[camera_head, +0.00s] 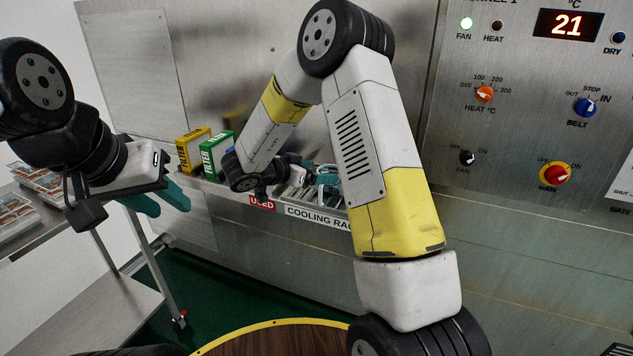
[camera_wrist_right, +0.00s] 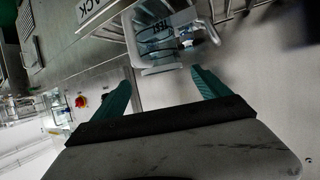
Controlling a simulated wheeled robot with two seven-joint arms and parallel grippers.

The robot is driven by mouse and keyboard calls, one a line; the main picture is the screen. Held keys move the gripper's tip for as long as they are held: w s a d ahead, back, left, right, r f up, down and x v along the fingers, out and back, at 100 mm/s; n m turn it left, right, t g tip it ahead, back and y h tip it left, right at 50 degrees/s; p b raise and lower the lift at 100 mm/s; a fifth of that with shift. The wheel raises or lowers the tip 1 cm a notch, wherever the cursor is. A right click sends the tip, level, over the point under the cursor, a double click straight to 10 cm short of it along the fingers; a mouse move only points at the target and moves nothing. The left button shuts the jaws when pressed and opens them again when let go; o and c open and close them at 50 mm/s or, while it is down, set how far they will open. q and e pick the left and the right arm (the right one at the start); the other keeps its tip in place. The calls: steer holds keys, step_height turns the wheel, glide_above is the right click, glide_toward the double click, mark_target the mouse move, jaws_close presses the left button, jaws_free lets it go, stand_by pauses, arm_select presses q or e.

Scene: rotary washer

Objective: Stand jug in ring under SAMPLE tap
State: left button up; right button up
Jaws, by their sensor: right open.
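My right gripper (camera_wrist_right: 161,77) is open and empty in the right wrist view. Its two teal fingers are wide apart. In the head view my right gripper (camera_head: 306,165) is small, at the cooling rack shelf, partly hidden by my own arm. A bluish clear thing (camera_head: 328,180) shows beside it. My left gripper (camera_head: 164,204) is open and empty at the left. I cannot make out the SAMPLE tap or its ring.
Yellow (camera_head: 193,151) and green (camera_head: 217,150) filter boxes stand on the shelf left of my right gripper. The cooling rack (camera_head: 318,217) label is on its front edge. A control panel (camera_head: 535,110) is at right. A side table (camera_head: 20,235) with trays is at left.

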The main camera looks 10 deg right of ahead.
mark_target(336, 172)
steer(key=x, duration=0.5)
steer(key=shift+w+a+f, duration=0.1)
steer(key=shift+w+f, duration=0.1)
steer(key=shift+f, duration=0.05)
steer(key=shift+c, duration=0.5)
jaws_close()
